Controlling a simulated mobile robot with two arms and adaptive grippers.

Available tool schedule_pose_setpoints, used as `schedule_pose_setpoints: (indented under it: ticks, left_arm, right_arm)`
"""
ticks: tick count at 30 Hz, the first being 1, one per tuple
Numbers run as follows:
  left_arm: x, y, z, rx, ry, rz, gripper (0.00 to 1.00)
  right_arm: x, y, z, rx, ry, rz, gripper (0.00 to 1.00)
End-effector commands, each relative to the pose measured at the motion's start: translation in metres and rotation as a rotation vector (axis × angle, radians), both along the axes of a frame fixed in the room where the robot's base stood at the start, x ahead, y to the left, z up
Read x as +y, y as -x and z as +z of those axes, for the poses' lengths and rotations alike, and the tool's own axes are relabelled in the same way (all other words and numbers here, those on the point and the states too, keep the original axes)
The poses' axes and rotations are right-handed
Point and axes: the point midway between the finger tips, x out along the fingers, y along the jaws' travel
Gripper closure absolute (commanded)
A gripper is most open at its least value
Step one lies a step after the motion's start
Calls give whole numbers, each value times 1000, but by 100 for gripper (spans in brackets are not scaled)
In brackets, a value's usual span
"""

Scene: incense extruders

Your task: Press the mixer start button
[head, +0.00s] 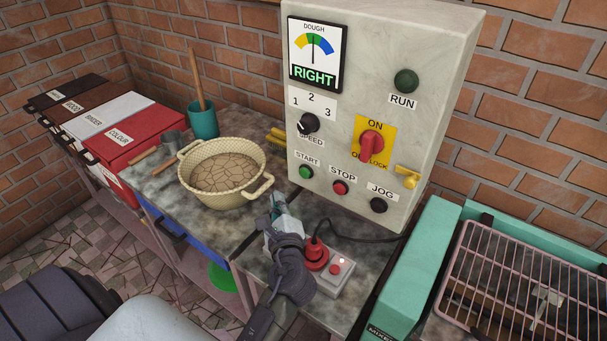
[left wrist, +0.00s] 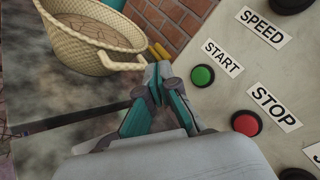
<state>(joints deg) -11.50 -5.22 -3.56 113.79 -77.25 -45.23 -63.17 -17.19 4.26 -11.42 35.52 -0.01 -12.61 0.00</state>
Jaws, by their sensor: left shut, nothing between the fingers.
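The green start button (head: 306,172) is at the lower left of the pale control box (head: 353,92), under a START label. In the left wrist view the start button (left wrist: 202,76) is just right of my fingertips. My left gripper (head: 276,203) is shut and empty, in front of the box's lower left and below the button in the head view. In the left wrist view the fingertips (left wrist: 158,72) meet and appear apart from the button. The red stop button (head: 340,187) is right of start. The RUN lamp (head: 405,81) looks dark green. My right gripper is out of view.
A cream two-handled basin (head: 229,201) stands left of my gripper. A black jog button (head: 378,205) and the red lock switch (head: 371,144) are on the panel.

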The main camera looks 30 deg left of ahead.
Motion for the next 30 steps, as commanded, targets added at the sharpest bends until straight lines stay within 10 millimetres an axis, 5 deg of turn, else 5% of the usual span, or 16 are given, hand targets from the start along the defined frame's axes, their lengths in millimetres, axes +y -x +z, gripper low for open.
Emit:
schedule_pose_setpoints:
  ticks: [15,30]
  left_arm:
    - [-5,-64,0,0,2,0,100]
    - [-6,-71,0,0,2,0,100]
  right_arm:
    - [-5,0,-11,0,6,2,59]
    - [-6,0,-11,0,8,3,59]
